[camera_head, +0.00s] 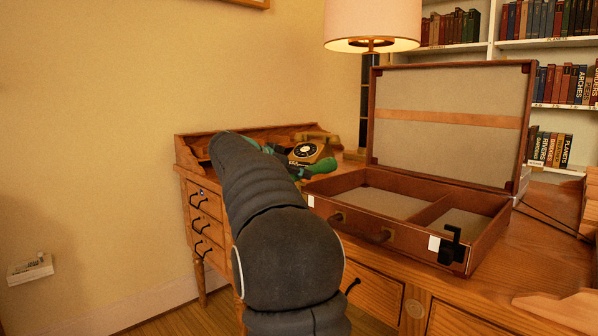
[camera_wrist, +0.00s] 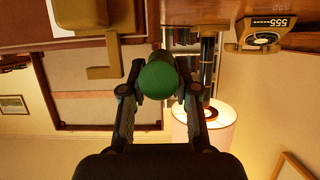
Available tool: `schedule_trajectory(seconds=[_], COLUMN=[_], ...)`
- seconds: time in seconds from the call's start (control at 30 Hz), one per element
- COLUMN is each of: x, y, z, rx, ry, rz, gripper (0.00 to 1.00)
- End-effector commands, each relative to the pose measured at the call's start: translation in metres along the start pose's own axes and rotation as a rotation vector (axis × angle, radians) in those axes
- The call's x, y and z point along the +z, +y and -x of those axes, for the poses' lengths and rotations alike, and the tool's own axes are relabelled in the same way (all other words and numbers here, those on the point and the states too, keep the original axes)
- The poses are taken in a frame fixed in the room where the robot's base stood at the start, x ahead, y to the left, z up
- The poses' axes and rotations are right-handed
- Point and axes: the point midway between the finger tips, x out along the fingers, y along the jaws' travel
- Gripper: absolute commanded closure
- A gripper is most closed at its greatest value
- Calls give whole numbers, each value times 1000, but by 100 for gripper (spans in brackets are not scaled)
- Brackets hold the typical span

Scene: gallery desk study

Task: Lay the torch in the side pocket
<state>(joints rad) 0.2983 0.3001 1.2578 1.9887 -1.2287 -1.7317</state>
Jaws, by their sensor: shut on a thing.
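The green torch (camera_wrist: 160,82) is in my gripper (camera_wrist: 158,92), its round end facing the wrist camera between the two fingers. In the head view a green end of the torch (camera_head: 320,168) shows past my arm, in front of the telephone and left of the case; my arm hides most of the gripper there. The brown open case (camera_head: 382,240) lies on the desk with its lid up. A divider splits it into a large left compartment (camera_head: 385,203) and a smaller side pocket (camera_head: 462,222) at the right. Both look empty.
A yellow-brown telephone (camera_head: 308,152) stands on the desk behind the torch; it also shows in the wrist view (camera_wrist: 265,30). A lamp (camera_head: 372,25) stands behind the case. The raised lid (camera_head: 450,120) blocks the back. A black clasp (camera_head: 452,246) stands at the front rim.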

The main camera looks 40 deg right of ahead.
Motion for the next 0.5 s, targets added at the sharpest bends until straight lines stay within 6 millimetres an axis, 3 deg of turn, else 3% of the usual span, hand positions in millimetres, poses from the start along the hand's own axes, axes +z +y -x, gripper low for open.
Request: schedule_trajectory(seconds=[0.4, 0.43, 0.5], x=[7, 8, 8], y=[0, 0, 0], z=[-3, -3, -3], rx=[-1, -1, -1], ry=[1, 0, 0], rz=[-1, 0, 0], gripper=[100, 62, 45])
